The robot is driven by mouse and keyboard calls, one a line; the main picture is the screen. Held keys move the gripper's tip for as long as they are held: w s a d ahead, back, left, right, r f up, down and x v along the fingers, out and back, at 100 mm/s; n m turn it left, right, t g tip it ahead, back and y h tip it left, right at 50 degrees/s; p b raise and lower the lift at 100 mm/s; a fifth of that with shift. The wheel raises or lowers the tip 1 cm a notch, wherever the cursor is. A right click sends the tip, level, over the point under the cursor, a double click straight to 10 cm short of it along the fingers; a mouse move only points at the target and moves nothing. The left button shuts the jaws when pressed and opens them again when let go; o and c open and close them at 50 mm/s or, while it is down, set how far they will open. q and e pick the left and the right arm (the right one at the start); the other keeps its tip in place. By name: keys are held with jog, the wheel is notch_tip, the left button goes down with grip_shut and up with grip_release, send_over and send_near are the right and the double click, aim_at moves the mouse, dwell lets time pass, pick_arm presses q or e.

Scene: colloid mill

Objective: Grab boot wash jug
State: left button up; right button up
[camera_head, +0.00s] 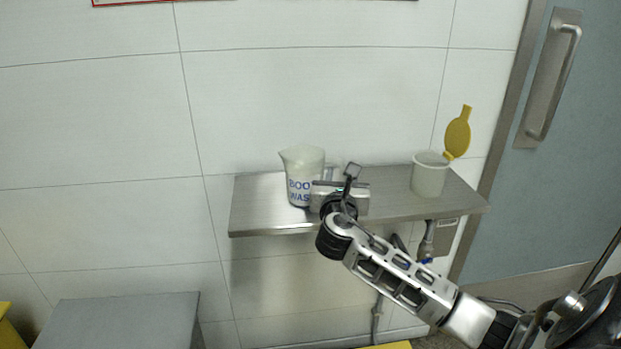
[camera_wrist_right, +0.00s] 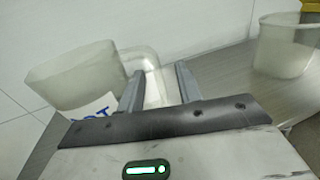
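The boot wash jug (camera_head: 300,172) is a translucent white pitcher with blue "BOOT WASH" lettering, partly hidden at its right. It stands upright on a metal wall shelf (camera_head: 390,182). In the right wrist view the jug (camera_wrist_right: 80,75) is at the left, its handle (camera_wrist_right: 152,75) reaching right. My right gripper (camera_head: 343,184) is at the jug's right side. In the right wrist view its two fingers (camera_wrist_right: 158,90) are apart, with the handle showing between them. I cannot tell whether either finger touches it. My left gripper is out of view.
A white tub (camera_head: 429,177) with a raised yellow lid (camera_head: 458,134) stands on the shelf's right part. The tiled wall is close behind. A door (camera_head: 570,150) is at the right. A grey box-like surface (camera_head: 125,320) is at lower left.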

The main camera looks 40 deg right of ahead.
jog(key=shift+w+d, duration=0.35)
jog(key=shift+c, duration=0.3)
grip_shut()
jog(key=shift+r, duration=0.1)
